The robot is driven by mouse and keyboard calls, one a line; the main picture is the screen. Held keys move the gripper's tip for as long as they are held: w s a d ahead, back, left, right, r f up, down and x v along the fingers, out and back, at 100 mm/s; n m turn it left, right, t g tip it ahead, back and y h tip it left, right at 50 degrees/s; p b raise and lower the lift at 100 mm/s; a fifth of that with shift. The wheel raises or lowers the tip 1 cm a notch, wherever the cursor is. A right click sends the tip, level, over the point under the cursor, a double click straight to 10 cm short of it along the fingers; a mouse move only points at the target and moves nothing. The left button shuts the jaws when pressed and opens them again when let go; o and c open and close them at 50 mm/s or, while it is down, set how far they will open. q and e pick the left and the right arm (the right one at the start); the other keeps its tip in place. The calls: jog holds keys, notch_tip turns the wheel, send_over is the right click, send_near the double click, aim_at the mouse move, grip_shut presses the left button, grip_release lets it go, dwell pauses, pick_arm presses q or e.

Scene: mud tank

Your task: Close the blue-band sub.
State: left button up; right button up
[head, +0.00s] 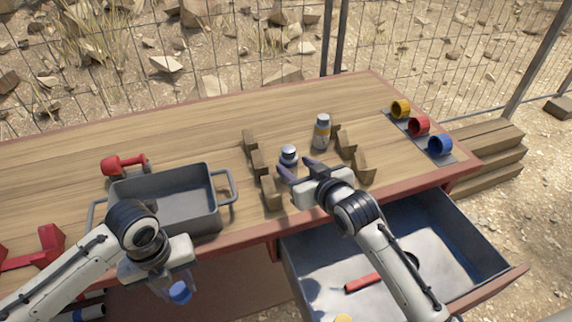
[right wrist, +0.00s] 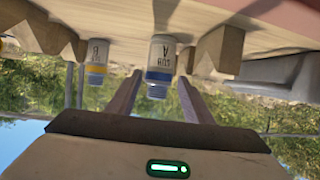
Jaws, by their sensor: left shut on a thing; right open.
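The blue-band sub (head: 289,156) stands upright on the table between wooden blocks. It looks like a small white bottle. In the right wrist view this sub (right wrist: 161,62) appears upside down, with "SUB A" and a blue band. My right gripper (head: 295,167) is open just in front of it. In the right wrist view the fingers of the right gripper (right wrist: 159,78) lie on either side of the sub, with gaps showing. My left gripper (head: 174,283) is shut on a small blue cap (head: 180,292), low in front of the table's edge.
A yellow-band sub (head: 322,132) stands behind, among wooden blocks (head: 258,163). Yellow, red and blue cups (head: 440,145) lie on a grey mat at right. A grey tray (head: 228,190) and red valve-like piece (head: 124,165) are at left. An open drawer (head: 470,240) holds a red-handled tool (head: 363,282).

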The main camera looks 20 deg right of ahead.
aim_at(293, 162)
jog(key=x, duration=0.5)
jog(key=shift+w+r, duration=0.15)
jog(key=shift+r, duration=0.05)
jog(key=shift+r, duration=0.15)
jog(key=c, duration=1.1)
pick_arm(q)
jog(key=shift+r+p, duration=0.3)
pick_arm(e)
notch_tip(293, 162, up, 10)
jog(key=o, duration=0.8)
jog(key=shift+c, duration=0.2)
grip_shut()
